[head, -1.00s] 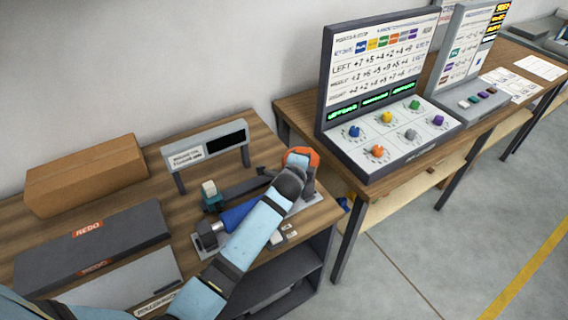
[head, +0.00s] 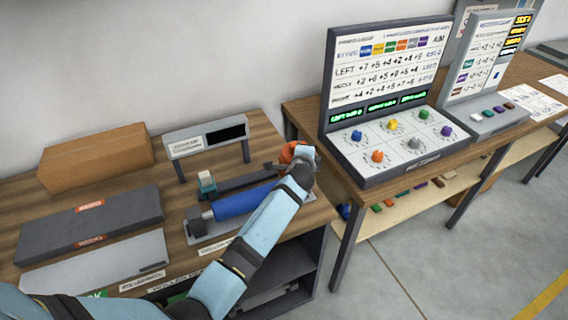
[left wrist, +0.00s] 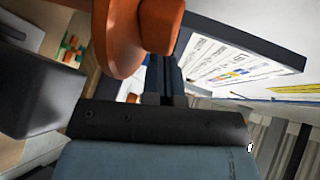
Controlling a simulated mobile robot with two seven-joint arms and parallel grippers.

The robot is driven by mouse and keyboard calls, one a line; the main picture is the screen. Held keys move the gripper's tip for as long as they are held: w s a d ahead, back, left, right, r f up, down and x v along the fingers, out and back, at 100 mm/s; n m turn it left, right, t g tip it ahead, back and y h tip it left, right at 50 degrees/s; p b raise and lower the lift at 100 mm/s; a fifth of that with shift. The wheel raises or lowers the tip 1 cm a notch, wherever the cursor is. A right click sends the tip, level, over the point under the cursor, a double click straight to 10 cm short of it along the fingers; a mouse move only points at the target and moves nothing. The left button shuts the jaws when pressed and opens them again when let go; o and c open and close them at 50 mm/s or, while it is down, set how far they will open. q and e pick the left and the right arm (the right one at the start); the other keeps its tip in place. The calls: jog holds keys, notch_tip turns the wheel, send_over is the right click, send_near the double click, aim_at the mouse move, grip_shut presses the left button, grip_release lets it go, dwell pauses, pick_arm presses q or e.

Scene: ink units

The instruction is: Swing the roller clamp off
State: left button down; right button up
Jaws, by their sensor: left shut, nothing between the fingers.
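The blue roller (head: 238,203) lies in its grey holder on the wooden bench. A dark bar (head: 241,182) runs behind it, with a teal and white block (head: 207,183) at its left end; I cannot tell whether this bar is the clamp. An orange part (head: 296,150) is at the right end of the unit. My left gripper (left wrist: 165,75) is shut and empty, close beside the orange disc and knob (left wrist: 140,35) in the left wrist view; contact is unclear. In the head view, my forearm and wrist hide the roller's right end. My right gripper is not in view.
A small display stand (head: 205,138) is behind the roller. A cardboard box (head: 97,157) and dark case (head: 90,225) are at left. A console with coloured knobs (head: 395,140) stands on the neighbouring bench at right.

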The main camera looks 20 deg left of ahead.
pick_arm(q)
jog(key=shift+w, duration=0.65)
jog(key=shift+a+r, duration=0.1)
jog(key=shift+r, duration=0.05)
jog(key=shift+w+r, duration=0.2)
jog(key=shift+r, duration=0.05)
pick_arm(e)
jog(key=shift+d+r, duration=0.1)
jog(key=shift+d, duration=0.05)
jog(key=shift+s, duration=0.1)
